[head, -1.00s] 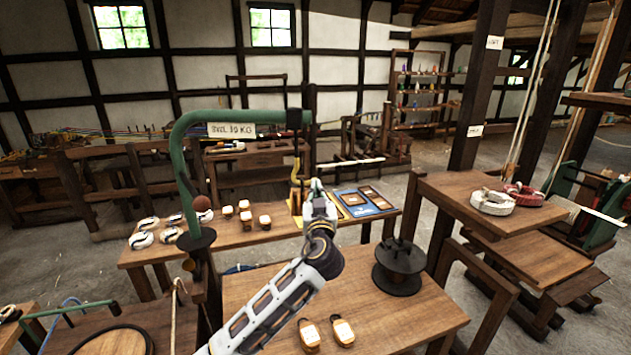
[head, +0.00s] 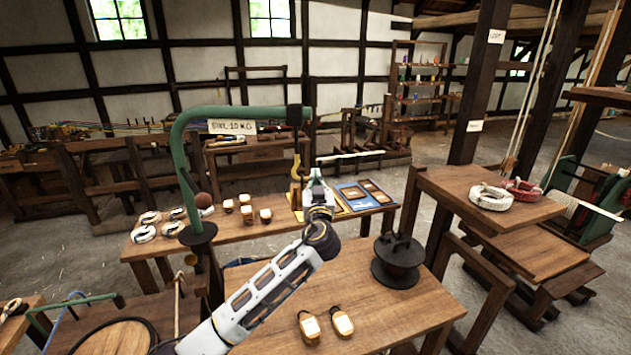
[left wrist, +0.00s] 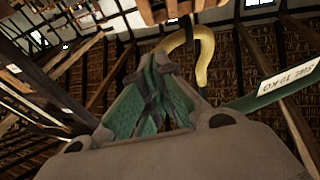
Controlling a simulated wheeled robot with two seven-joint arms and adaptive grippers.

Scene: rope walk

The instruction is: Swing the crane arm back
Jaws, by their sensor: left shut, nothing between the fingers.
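The crane arm (head: 235,113) is a green bent tube with a weight label; it rises from a dark post at the left and reaches right over the bench. A yellow hook (head: 295,180) hangs from its dark end and also shows in the left wrist view (left wrist: 204,62). My left gripper (head: 315,177) is just right of the hook, below the arm's end. Its fingers (left wrist: 150,95) are shut and empty. In the left wrist view, the hook is beyond the fingertips and the labelled arm (left wrist: 268,99) is at the right. I cannot tell whether the gripper touches the hook.
A near table (head: 400,320) holds a dark spool (head: 397,260) and two wooden blocks. The bench behind (head: 240,242) carries several blocks, rope coils and a blue board (head: 363,196). A table at right (head: 470,185) holds white and red rope coils. A post (head: 470,110) stands behind it.

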